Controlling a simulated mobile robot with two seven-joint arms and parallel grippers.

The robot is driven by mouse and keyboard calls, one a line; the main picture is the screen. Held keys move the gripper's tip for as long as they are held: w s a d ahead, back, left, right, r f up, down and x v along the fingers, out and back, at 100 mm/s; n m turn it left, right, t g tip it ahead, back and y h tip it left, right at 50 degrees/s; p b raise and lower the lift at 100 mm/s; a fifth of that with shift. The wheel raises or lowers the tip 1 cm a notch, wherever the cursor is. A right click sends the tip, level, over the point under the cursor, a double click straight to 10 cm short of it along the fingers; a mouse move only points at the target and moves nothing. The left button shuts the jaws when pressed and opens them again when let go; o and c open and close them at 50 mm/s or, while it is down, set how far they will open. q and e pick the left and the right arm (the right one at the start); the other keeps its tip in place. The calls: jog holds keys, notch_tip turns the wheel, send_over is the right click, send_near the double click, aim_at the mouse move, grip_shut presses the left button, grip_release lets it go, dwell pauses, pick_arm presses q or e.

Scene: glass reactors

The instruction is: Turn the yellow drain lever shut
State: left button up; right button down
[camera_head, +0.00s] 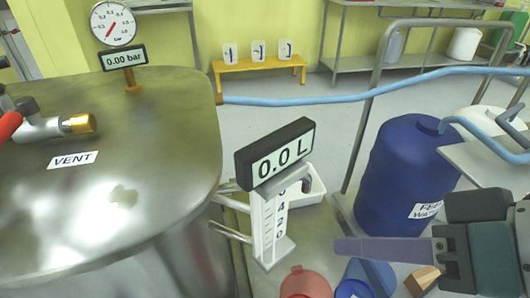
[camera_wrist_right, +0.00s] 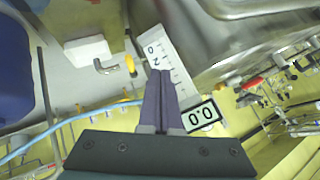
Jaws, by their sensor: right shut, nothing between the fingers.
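A small yellow piece (camera_wrist_right: 130,64), which looks like the drain lever, shows in the right wrist view beside a grey bent spout (camera_wrist_right: 105,68). In the head view the spout (camera_head: 307,184) sticks out behind the 0.0 L display, and I cannot make out the lever there. My right gripper (camera_head: 338,248) comes in from the lower right with its purple fingers together and empty. In the right wrist view its fingertips (camera_wrist_right: 160,75) overlap the white scale, to the right of and below the yellow piece, apparently apart from it. My left gripper is not in view.
The 0.0 L display (camera_head: 275,155) stands on a white scale (camera_head: 270,228) beside the steel vessel (camera_head: 150,200). A white bin (camera_head: 312,190) lies behind it. A blue drum (camera_head: 405,175) and a metal rail (camera_head: 362,125) stand at the right. Red (camera_head: 305,283) and blue containers are below.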

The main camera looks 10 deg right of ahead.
jog(key=w+d+f+m+t+y+b, duration=0.2)
jog(key=w+f+m+t+b, duration=0.35)
jog(key=f+b, duration=0.7)
jog(key=w+d+f+m+t+b, duration=0.35)
jog(key=w+d+m+b, duration=0.3)
jog(key=b, duration=0.75)
jog(key=s+a+f+x, duration=0.1)
jog(key=a+x, duration=0.1)
jog(key=x, duration=0.9)
jog(key=shift+w+a+n+h, duration=0.2)
jog(key=shift+a+n+h, duration=0.1)
jog(key=shift+h, duration=0.1)
jog(key=shift+d+f, duration=0.1)
jog(key=shift+f, duration=0.05)
